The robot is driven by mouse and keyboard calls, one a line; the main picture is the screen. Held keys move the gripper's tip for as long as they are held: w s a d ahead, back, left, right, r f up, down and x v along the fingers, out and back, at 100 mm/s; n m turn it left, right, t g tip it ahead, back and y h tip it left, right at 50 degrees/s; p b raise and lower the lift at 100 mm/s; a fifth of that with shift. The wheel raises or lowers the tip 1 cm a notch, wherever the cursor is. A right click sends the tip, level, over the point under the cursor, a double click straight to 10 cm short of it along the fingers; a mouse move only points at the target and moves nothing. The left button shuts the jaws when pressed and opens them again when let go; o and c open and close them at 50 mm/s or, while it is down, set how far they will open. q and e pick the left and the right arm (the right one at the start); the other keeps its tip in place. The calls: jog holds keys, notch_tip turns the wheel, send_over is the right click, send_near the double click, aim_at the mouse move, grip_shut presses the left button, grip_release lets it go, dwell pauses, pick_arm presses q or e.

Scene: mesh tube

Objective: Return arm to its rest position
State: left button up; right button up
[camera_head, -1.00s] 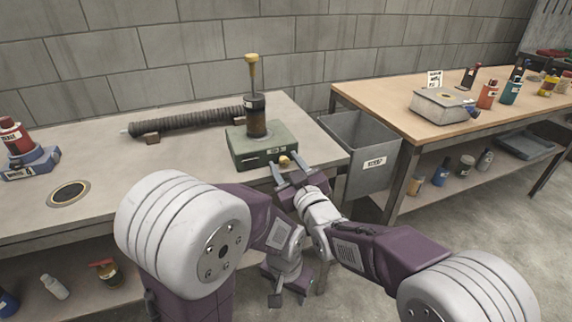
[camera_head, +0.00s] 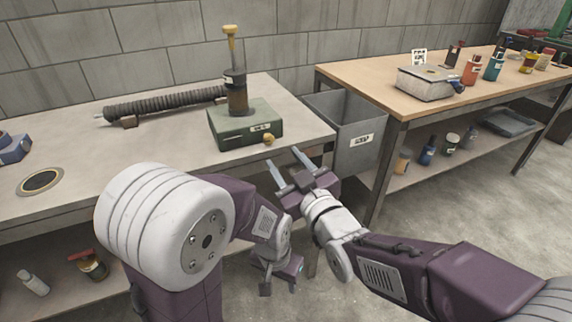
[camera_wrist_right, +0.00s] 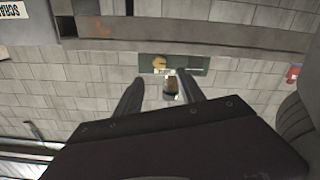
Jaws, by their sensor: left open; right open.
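My right gripper (camera_head: 287,170) is open and empty, in front of the left bench's front right corner, pointing toward the green box. Its two fingers (camera_wrist_right: 160,93) show in the right wrist view with nothing between them. My left gripper (camera_head: 280,280) hangs low in front of the bench, open and empty, with its fingers pointing down.
The left bench (camera_head: 150,150) holds a dark ribbed tube (camera_head: 165,103) on supports and a round dark-centred ring (camera_head: 40,181). A grey bin (camera_head: 325,110) stands between it and the wooden table (camera_head: 355,76). The floor (camera_head: 450,215) at right is clear.

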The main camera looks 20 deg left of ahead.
jog(key=w+d+f+m+t+h, duration=0.2)
jog(key=w+d+m+h, duration=0.3)
jog(key=d, duration=0.6)
jog(key=w+d+f+m+t+h, duration=0.1)
jog(key=w+d+f+h, duration=0.15)
jog(key=w+d, duration=0.65)
jog(key=s+d+f+m+g+h, duration=0.2)
jog(key=d+f, duration=0.2)
jog(key=d, duration=0.3)
jog(key=s+d+f+m+g+h, duration=0.1)
jog(key=s+d+f+h, duration=0.2)
jog(key=d+f, duration=0.3)
jog(key=s+d+f+m+g, duration=0.1)
jog(key=s+d+f+g, duration=0.2)
jog(key=s, duration=0.4)
jog(key=s+d+f+m+g+h, duration=0.1)
jog(key=s+f+m+g, duration=0.1)
jog(key=s+f+g, duration=0.3)
jog(key=s+d+f+m+g, duration=0.1)
jog(key=s+d+f+g, duration=0.2)
jog(key=s, duration=0.5)
notch_tip(320, 180, up, 36)
jog(key=s+p, duration=0.1)
jog(key=p, duration=3.6)
jog(key=shift+a+t, duration=0.2)
jog(key=shift+t, duration=0.1)
